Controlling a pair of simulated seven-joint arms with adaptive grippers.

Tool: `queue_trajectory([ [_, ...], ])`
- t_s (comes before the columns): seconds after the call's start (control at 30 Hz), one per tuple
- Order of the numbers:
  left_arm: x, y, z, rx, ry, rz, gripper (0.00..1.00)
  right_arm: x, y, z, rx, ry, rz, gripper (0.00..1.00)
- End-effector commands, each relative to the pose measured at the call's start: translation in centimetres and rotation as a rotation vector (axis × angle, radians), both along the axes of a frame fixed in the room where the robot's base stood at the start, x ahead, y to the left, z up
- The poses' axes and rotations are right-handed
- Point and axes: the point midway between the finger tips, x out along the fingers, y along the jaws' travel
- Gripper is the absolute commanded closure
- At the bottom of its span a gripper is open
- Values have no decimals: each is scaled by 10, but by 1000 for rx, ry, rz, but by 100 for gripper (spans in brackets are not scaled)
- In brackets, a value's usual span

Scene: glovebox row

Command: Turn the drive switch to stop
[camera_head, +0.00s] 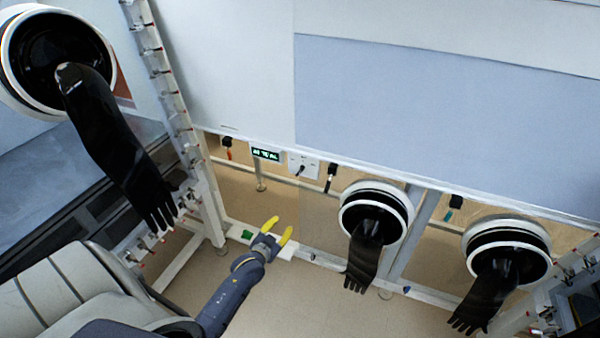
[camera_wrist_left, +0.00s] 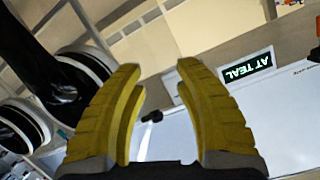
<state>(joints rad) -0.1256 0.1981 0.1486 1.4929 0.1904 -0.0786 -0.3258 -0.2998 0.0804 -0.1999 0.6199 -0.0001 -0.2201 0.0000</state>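A white plate with a small black switch handle (camera_head: 300,170) sits on the panel below the cabinet, just right of a lit display. I take it for the drive switch, but its marks are too small to read. In the left wrist view a small black handle (camera_wrist_left: 152,116) shows between the fingers, apart from both; it seems to be the same switch. My left gripper (camera_head: 278,228), with yellow fingers, is open and empty, below and left of the switch in the head view. Its spread fingers also show in the left wrist view (camera_wrist_left: 160,68). My right gripper is out of view.
Black plugs hang on both sides of the switch. A glove port (camera_head: 376,212) with a hanging black glove (camera_head: 362,262) stands to its right. Another glove (camera_head: 115,145) hangs at left.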

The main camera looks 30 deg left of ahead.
Motion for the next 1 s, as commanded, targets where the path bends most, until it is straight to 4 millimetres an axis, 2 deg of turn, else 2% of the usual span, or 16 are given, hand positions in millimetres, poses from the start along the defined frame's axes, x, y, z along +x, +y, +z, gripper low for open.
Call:
queue_trajectory([
  [0.03, 8, 5, 33, 24, -60, 0, 67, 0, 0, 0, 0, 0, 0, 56],
  [0.1, 14, 9, 69, 57, -128, -3, 67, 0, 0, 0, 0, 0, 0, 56],
  [0.23, 18, 8, 115, 116, -212, -11, 67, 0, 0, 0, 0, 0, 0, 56],
  [0.43, 23, 8, 119, 169, -218, -18, 67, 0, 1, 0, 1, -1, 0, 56],
  [0.57, 36, 10, 118, 171, -217, -18, 67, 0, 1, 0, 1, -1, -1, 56],
  [1.0, 113, 22, 118, 170, -215, -19, 67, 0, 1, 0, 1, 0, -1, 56],
])
